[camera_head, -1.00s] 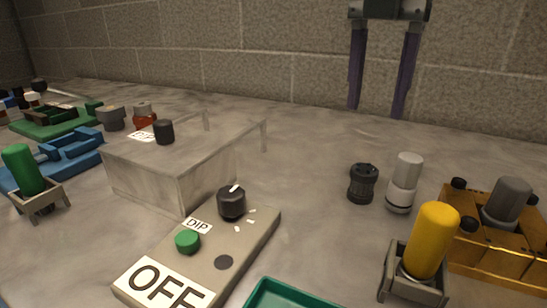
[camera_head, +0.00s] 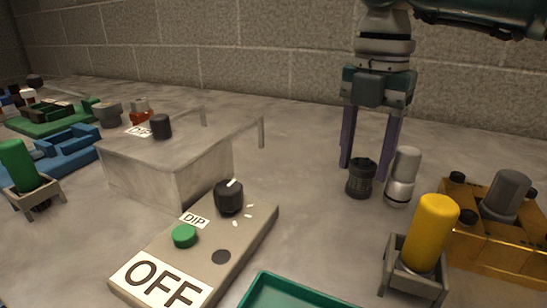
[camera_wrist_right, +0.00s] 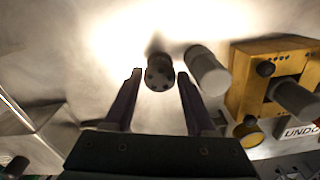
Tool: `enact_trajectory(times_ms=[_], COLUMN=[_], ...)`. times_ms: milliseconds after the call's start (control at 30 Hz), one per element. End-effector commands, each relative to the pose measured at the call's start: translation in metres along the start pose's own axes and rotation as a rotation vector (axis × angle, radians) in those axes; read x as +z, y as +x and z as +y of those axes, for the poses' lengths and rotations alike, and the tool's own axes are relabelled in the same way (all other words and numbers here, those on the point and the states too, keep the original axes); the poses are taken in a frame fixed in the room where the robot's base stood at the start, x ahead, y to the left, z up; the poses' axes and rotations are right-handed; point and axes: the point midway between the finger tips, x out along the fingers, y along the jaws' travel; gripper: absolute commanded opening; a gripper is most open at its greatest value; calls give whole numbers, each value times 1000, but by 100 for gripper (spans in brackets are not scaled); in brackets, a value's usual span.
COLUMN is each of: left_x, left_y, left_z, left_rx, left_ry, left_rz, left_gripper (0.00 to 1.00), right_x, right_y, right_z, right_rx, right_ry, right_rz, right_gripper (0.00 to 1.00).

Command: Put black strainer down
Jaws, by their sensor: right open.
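The black strainer (camera_head: 361,179), a short dark cylinder, stands upright on the grey countertop, just left of a grey-white cylinder (camera_head: 403,177). My right gripper (camera_head: 368,172) is open, pointing down, with its two purple fingers apart close behind the strainer in the head view. In the right wrist view the strainer (camera_wrist_right: 158,73) shows its holed round end, between and just beyond the tips of the open gripper (camera_wrist_right: 158,80). The fingers do not visibly press on it. My left gripper is not in view.
A yellow cylinder (camera_head: 432,233) in a grey holder and an orange block (camera_head: 502,239) stand at the right. A control panel marked OFF (camera_head: 197,251) and a green tray (camera_head: 290,292) are in front. A grey raised box (camera_head: 165,170) is at left; countertop between is clear.

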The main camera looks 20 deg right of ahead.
Motion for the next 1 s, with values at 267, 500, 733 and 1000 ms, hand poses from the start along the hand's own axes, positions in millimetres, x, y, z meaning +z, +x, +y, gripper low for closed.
enact_trajectory(times_ms=[267, 500, 733, 1000], left_x=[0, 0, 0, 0], left_y=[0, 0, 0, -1], left_z=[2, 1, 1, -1], left_rx=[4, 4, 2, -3], left_ry=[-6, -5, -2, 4], left_rz=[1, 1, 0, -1], left_gripper=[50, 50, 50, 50], right_x=[0, 0, 0, 0], right_y=[-1, -1, -1, -8], right_z=[0, 0, 0, 1], right_rx=[0, 1, 1, 4], right_ry=[0, 0, 0, 0], right_rz=[0, 0, 0, -1], right_gripper=[32, 5, 0, 0])
